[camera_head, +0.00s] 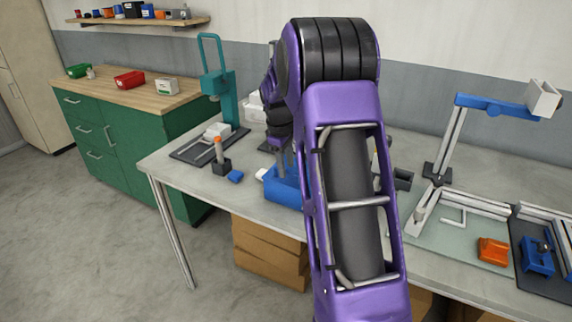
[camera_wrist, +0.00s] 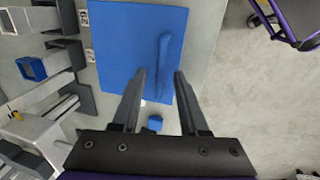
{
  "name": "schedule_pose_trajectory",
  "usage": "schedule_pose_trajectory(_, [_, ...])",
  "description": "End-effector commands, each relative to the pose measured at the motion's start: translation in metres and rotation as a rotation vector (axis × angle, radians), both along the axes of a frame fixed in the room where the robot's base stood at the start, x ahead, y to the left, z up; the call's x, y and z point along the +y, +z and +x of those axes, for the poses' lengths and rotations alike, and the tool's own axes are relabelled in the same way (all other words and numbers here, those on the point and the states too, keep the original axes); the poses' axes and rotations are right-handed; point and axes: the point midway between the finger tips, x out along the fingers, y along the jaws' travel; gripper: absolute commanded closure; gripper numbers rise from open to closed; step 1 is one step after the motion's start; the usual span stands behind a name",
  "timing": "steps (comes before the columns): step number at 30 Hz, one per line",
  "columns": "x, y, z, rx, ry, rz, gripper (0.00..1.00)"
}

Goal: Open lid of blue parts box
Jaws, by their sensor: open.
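The blue parts box (camera_head: 284,188) stands on the workbench near its front edge, partly hidden by my arm. In the wrist view its flat blue lid (camera_wrist: 120,50) fills the upper middle and looks closed, with a raised blue bar handle (camera_wrist: 164,55) near its right edge. My gripper (camera_wrist: 161,74) is open. Its two fingers lie on either side of the handle's near end in that view; I cannot tell how high above the lid they are. In the head view my gripper (camera_head: 283,160) points down over the box.
A small blue block (camera_head: 235,176) and an orange-topped post (camera_head: 219,150) stand left of the box. A teal stand (camera_head: 215,85) is behind them. Dark open bins (camera_head: 403,179) and a metal frame (camera_head: 447,145) are to the right. The floor in front is clear.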

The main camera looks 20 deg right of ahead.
Motion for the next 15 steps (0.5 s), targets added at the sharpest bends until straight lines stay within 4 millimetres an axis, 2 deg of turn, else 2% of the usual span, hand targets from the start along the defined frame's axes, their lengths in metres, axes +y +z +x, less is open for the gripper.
schedule_pose_trajectory(3, [0.0000, 0.0001, 0.0000, 0.000, 0.000, 0.000, 0.56])
schedule_pose_trajectory(10, [0.0001, 0.0002, 0.0001, 0.000, 0.000, 0.000, 0.98])
schedule_pose_trajectory(15, [0.0001, 0.0003, 0.0000, 0.000, 0.000, 0.000, 1.00])
